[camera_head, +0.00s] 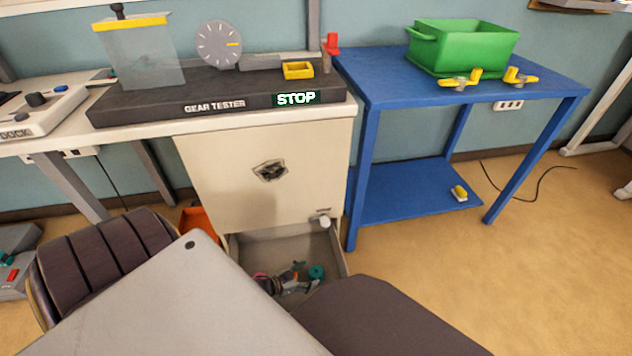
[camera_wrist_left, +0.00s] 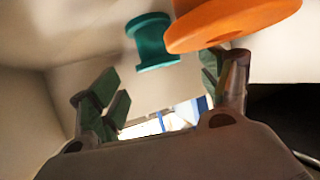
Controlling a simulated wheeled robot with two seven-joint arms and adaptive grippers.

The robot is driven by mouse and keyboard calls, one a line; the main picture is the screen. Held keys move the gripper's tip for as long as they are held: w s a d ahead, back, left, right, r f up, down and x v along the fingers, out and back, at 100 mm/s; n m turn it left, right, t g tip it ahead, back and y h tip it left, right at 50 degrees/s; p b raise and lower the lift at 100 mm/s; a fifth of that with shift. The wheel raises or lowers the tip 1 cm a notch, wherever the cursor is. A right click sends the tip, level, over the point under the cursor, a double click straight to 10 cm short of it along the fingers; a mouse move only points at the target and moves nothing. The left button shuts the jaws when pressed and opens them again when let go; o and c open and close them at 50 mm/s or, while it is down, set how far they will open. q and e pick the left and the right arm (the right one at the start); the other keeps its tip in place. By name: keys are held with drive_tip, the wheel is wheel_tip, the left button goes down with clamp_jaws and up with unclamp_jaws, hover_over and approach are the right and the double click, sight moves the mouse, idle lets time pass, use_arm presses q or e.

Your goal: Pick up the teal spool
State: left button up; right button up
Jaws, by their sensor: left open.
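The teal spool (camera_head: 317,272) lies in the open grey drawer (camera_head: 338,248) under the gear tester, in the head view. It also shows in the left wrist view (camera_wrist_left: 152,42), beyond the fingertips and between them. My left gripper (camera_head: 299,276) is inside the drawer, just left of the spool. In the left wrist view the gripper (camera_wrist_left: 165,92) has its fingers spread wide with nothing between them, and the spool is apart from both. The right gripper does not show.
In the left wrist view a large orange rounded thing (camera_wrist_left: 235,22) hangs over the right finger, close to the spool. The drawer's walls enclose my gripper. The cream cabinet front (camera_head: 225,165) stands above the drawer. A blue table (camera_head: 400,85) with a green crate (camera_head: 470,45) stands to the right.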

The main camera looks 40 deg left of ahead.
sight(315, 272)
use_arm(q)
drive_tip(key=shift+b+x, duration=0.7)
drive_tip(key=shift+x, duration=0.6)
drive_tip(key=shift+w+d+f, duration=0.25)
drive_tip(key=shift+w, duration=0.15)
drive_tip(key=shift+c, duration=1.1)
drive_tip(key=c, duration=0.7)
drive_tip(key=shift+c, duration=1.1)
drive_tip(key=shift+r, duration=0.15)
